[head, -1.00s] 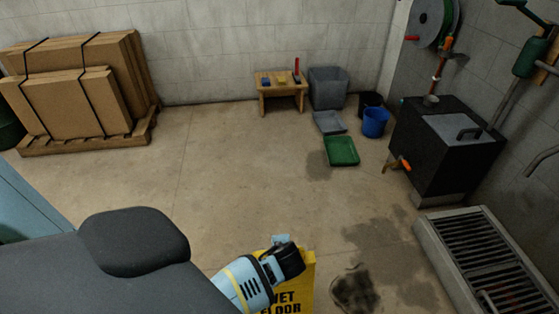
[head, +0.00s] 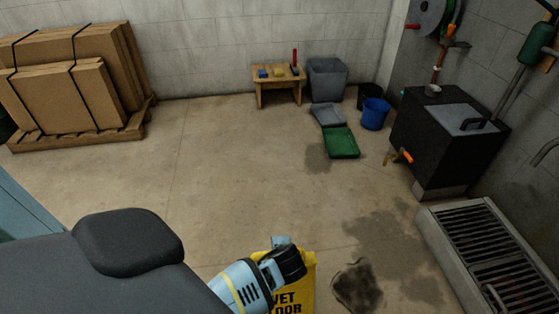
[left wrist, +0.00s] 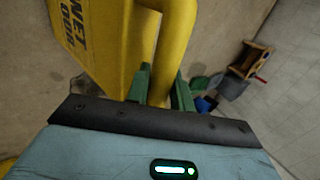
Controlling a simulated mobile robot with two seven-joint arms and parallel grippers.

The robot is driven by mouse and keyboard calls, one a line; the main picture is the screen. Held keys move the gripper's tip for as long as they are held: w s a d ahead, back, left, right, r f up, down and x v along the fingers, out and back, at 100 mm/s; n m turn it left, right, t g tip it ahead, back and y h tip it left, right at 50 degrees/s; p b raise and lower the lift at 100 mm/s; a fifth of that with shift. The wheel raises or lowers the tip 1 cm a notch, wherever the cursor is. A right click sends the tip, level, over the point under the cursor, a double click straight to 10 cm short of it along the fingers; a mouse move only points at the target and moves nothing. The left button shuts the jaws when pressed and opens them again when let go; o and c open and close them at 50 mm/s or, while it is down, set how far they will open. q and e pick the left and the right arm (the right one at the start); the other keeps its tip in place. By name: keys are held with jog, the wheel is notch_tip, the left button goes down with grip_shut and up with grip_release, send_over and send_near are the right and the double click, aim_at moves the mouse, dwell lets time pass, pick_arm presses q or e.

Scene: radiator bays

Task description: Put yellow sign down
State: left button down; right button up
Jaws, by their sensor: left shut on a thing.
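The yellow sign (head: 301,284) with black "WET FLOOR" lettering shows at the bottom of the head view, partly behind my left wrist. It also shows in the left wrist view (left wrist: 88,32), where its yellow handle bar (left wrist: 174,45) runs between the green fingers. My left gripper (left wrist: 160,85) is shut on the sign at that bar. In the head view the fingers are mostly hidden by the wrist. The sign's lower edge is out of frame, so I cannot tell whether it touches the floor. My right gripper is not in view.
A floor grate (head: 480,245) and a black box unit (head: 440,135) stand at the right. Green tray (head: 341,143), blue bucket (head: 374,113) and small bench (head: 278,84) are at the back. The middle floor is clear.

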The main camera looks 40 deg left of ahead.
pick_arm(q)
jog(key=c, duration=1.5)
grip_release()
jog(key=shift+o, duration=1.5)
jog(key=shift+s+d+r, duration=0.1)
jog(key=shift+s+r, duration=0.05)
jog(key=shift+r, duration=0.25)
jog(key=p+v, duration=0.3)
jog(key=v, duration=0.8)
jog(key=shift+d+r, duration=0.1)
jog(key=shift+r, duration=0.05)
